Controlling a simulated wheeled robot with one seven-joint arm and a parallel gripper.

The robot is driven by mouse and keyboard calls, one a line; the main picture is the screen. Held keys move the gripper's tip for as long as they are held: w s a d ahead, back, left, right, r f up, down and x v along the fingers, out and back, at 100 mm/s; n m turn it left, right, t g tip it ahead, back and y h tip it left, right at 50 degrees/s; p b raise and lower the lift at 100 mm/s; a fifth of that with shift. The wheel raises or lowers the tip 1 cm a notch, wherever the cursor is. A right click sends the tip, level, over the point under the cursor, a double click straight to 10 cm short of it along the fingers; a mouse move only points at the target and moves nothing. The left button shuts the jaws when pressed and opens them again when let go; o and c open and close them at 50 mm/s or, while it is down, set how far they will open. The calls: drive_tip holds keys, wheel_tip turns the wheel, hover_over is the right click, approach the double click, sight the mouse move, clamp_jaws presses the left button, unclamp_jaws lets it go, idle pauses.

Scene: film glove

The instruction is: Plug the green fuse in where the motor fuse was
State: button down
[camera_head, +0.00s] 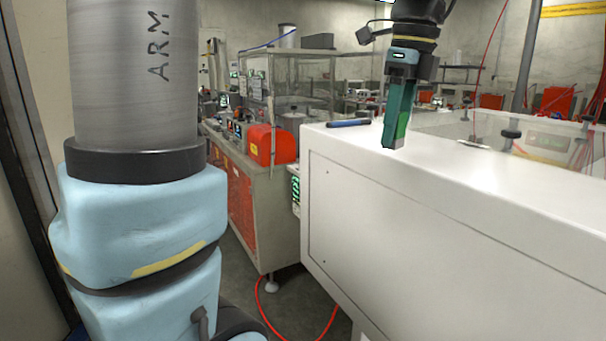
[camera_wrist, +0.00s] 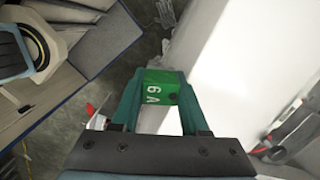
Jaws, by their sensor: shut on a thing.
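The green fuse (camera_wrist: 158,86), marked "6 A", sits between the two teal fingers of my gripper (camera_wrist: 160,95) in the wrist view. My gripper (camera_head: 396,135) is shut on it. In the head view the gripper points down over the near edge of the white cabinet's top (camera_head: 440,145), and a bright green strip of the fuse (camera_head: 404,122) shows beside a finger. I cannot tell how much gap lies between the fingertips and the cabinet. No motor fuse and no fuse socket can be made out in either view.
A dark blue object (camera_head: 348,123) lies on the white cabinet top, left of my gripper. A bench with an orange-red box (camera_head: 271,145) stands further left. Clear panels (camera_head: 550,135) stand behind the cabinet. A red cable (camera_head: 300,338) runs over the floor.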

drive_tip(key=w+a+f+n, duration=0.3)
drive_tip(key=a+f+n, duration=0.5)
drive_tip(key=f, duration=0.7)
drive_tip(key=w+a+f+n+g, duration=0.1)
drive_tip(key=w+a+f+n, duration=0.2)
drive_tip(key=a+f+n, duration=0.5)
drive_tip(key=w+a+f+n+g+h, duration=0.1)
drive_tip(key=w+a+f+n, duration=0.3)
drive_tip(key=f, duration=1.8)
drive_tip(key=a+n, duration=0.5)
drive_tip(key=n, duration=0.1)
drive_tip(key=shift+f+n, duration=0.3)
drive_tip(key=shift+f, duration=0.05)
drive_tip(key=shift+a, duration=0.15)
